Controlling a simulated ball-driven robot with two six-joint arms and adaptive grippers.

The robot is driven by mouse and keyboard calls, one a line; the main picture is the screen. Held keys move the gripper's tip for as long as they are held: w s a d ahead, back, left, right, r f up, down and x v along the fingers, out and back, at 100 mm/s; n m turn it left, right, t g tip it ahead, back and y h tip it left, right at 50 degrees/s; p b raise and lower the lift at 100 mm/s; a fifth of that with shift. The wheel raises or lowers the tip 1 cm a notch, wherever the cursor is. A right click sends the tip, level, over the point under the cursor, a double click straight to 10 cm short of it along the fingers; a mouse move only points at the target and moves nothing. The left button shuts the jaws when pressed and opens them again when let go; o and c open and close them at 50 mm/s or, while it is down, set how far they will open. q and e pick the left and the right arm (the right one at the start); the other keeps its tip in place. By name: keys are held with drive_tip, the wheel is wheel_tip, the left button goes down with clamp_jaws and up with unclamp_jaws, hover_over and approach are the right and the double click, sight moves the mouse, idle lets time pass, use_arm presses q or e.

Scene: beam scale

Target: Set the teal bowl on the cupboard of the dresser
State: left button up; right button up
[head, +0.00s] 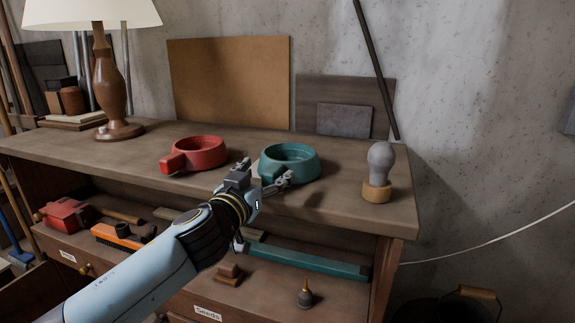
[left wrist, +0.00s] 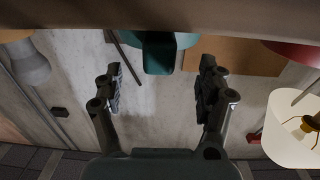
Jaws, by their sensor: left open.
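The teal bowl (head: 291,165) stands upright on the dresser's wooden top (head: 335,207), right of the red bowl. My left gripper (head: 265,178) is open and empty at the near side of the teal bowl, its fingers spread. In the left wrist view, which is turned over, the teal handle (left wrist: 157,55) shows beyond and between the open fingers (left wrist: 160,88), apart from them. The gripper partly hides the handle in the head view. I cannot make out a closed cupboard; an open shelf (head: 270,291) lies under the top. My right gripper is not in view.
The red bowl (head: 196,153) is close on the left, and a grey bulb-shaped thing on a wooden base (head: 378,189) stands right. A lamp (head: 111,85) is at the back left. A red tool (head: 66,215), orange brush (head: 117,237) and teal beam (head: 306,261) lie on the shelf.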

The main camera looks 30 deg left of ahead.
sight(274, 167)
use_arm(q)
drive_tip(key=p+x, duration=0.1)
drive_tip(key=x, duration=0.4)
drive_tip(key=shift+d+f, duration=0.15)
drive_tip(key=shift+s, duration=0.1)
drive_tip(key=shift+c, duration=0.3)
clamp_jaws()
